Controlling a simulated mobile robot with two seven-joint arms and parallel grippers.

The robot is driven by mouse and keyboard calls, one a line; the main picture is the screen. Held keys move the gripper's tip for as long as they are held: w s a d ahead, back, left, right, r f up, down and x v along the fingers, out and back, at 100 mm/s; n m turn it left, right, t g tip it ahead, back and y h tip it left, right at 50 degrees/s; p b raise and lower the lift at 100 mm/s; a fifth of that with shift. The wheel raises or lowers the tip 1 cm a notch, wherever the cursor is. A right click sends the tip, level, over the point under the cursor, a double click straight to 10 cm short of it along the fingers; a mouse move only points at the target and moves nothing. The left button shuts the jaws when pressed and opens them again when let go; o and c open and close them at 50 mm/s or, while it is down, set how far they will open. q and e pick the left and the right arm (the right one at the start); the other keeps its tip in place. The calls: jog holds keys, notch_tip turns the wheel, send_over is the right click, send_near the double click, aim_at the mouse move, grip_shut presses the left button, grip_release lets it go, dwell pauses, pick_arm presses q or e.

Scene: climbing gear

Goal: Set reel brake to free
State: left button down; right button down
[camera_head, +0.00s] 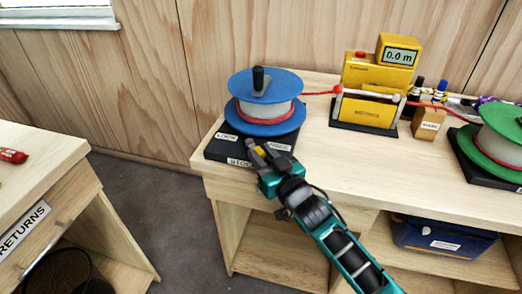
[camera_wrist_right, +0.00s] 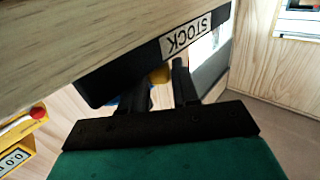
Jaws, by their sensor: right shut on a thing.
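The blue reel (camera_head: 265,103) with red cord stands on a black base (camera_head: 217,150) at the left end of the bench. The base has a LOCK label (camera_head: 227,136) on the left, a FREE label (camera_head: 279,147) on the right and a STOCK label (camera_head: 239,162) on its front. My right gripper (camera_head: 262,152) is at the base's front, shut on the yellow-tipped brake lever (camera_head: 258,151). The yellow tip (camera_wrist_right: 160,75) also shows between the fingers in the right wrist view. The fingers hide most of the lever, so its exact setting is unclear. My left gripper is out of view.
Red cord runs right from the reel to a yellow measuring device (camera_head: 365,110) with a 0.0 m display. A green reel (camera_head: 500,140) stands at the right. A RETURNS counter (camera_head: 40,170) is at the left, across a floor gap. A blue bin (camera_head: 440,238) sits below.

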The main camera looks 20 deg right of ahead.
jog(key=c, duration=0.9)
grip_release()
jog(key=v, duration=1.3)
jog(key=s+f+g, duration=0.2)
jog(key=s+f, duration=0.1)
jog(key=f, duration=0.2)
jog(key=s+a+f+g+h, duration=0.1)
jog(key=s+f+g, duration=0.1)
jog(key=f, duration=0.3)
jog(key=s+a+f+g, duration=0.1)
jog(key=s+f+g, duration=0.1)
jog(key=s+f, duration=0.3)
jog(key=shift+f+g+h, duration=0.4)
jog(key=shift+f, duration=0.05)
